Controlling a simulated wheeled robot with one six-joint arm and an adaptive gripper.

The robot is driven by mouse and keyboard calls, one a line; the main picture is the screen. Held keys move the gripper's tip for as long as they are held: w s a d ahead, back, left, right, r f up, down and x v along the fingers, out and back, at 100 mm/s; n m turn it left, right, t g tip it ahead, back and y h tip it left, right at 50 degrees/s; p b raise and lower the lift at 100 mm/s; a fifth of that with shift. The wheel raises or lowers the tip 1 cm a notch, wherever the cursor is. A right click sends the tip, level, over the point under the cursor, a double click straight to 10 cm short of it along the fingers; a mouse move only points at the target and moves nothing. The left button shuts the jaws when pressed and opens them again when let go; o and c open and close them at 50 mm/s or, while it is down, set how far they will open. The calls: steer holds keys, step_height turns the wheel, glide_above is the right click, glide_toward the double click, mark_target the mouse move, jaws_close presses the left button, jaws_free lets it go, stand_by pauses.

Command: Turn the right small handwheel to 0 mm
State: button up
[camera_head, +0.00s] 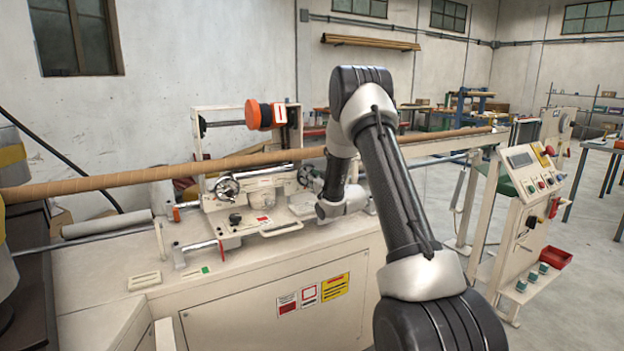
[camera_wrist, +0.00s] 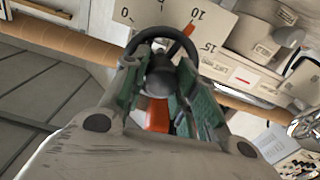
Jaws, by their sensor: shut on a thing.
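The right small handwheel (camera_wrist: 160,33) shows in the wrist view as a dark ring with a dark hub, in front of a pale scale plate (camera_wrist: 222,22) marked 0, 10 and 15. An orange pointer (camera_wrist: 188,31) stands close to the 10 mark. My gripper (camera_wrist: 160,75) has its green-padded fingers on both sides of the wheel and is shut on it. The fingers cover the wheel's lower part. In the head view a small wheel (camera_head: 307,176) shows just left of my wrist, partly hidden by it; my fingertips are hidden there.
Another handwheel (camera_head: 228,187) stands to the left on the machine top. A control panel (camera_head: 535,170) stands on the right. The machine's front left top is mostly clear.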

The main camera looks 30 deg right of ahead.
steer(key=n, duration=0.8)
steer(key=shift+a+f, duration=0.1)
steer(key=n, duration=0.6)
steer(key=shift+f+n, duration=0.1)
steer(key=shift+n, duration=0.3)
steer(key=o, duration=1)
steer(key=shift+s, duration=0.15)
steer(key=s, duration=1.1)
steer(key=shift+s, duration=0.35)
